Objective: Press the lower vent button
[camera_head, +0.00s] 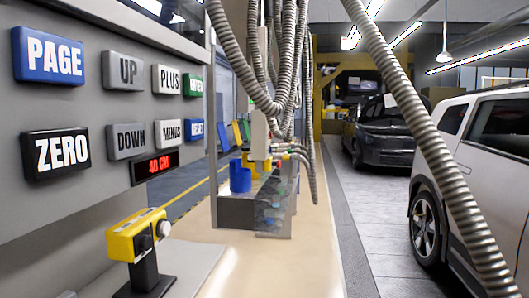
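A grey panel at the left carries labelled buttons in two rows. The upper row has a blue PAGE button (48,56), a grey UP button (123,71), a light PLUS button (165,79) and a small green button (193,82). The lower row has a black ZERO button (56,153), a grey DOWN button (126,140), a light MINUS button (171,131) and a small blue button (196,130). The labels of the small green and blue buttons are hard to read. I see no button marked as a vent. My gripper is not in view.
A red-digit display (155,167) sits below the buttons. A yellow-and-black device (138,235) on a dark stand is in front of the panel's lower part. Ribbed hoses (420,130) hang across the middle and right. A white car (480,170) stands right; bare bench (290,270) lies front centre.

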